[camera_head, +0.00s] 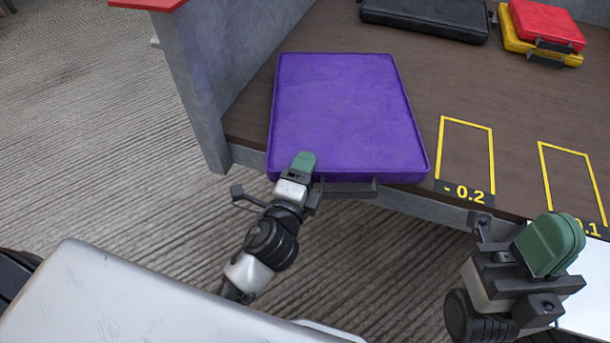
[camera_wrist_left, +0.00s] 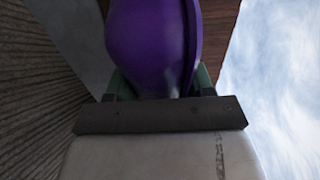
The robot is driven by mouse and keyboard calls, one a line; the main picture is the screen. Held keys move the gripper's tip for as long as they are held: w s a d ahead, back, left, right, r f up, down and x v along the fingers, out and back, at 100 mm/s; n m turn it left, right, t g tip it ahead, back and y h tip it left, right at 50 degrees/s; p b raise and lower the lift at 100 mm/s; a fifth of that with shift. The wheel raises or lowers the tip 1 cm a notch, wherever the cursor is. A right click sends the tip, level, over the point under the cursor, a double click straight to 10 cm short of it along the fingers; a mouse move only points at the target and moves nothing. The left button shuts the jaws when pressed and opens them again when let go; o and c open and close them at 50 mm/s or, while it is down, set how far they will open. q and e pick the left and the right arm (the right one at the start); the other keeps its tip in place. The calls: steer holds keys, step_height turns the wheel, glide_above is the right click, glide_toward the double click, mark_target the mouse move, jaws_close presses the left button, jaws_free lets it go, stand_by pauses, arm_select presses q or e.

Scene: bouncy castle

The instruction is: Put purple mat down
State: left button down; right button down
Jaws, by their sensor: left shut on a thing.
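The purple mat (camera_head: 343,110) is a thick square pad lying at the left end of the brown wooden surface in the head view, with a dark handle (camera_head: 345,189) on its near edge. My left gripper (camera_head: 300,166) is shut on the mat's near edge, left of the handle. In the left wrist view the mat (camera_wrist_left: 150,45) stands between the green fingers (camera_wrist_left: 160,85). Whether the mat rests flat on the wood or is held just above it, I cannot tell. My right gripper (camera_head: 550,244) is at the lower right, away from the mat; its green fingers look close together with nothing visible in them.
Yellow outlines marked "- 0.2" (camera_head: 463,192) and "0.1" (camera_head: 588,228) lie right of the mat on the wood (camera_head: 400,52). A black mat (camera_head: 425,18) and a red mat (camera_head: 545,24) on a yellow mat (camera_head: 514,44) lie at the back. A grey wall (camera_head: 190,80) stands left.

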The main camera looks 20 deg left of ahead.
arm_select(q)
steer(key=shift+r, duration=0.2)
steer(key=c, duration=0.8)
jaws_free()
steer(key=shift+f, duration=0.25)
steer(key=o, duration=0.4)
steer(key=shift+r, duration=0.1)
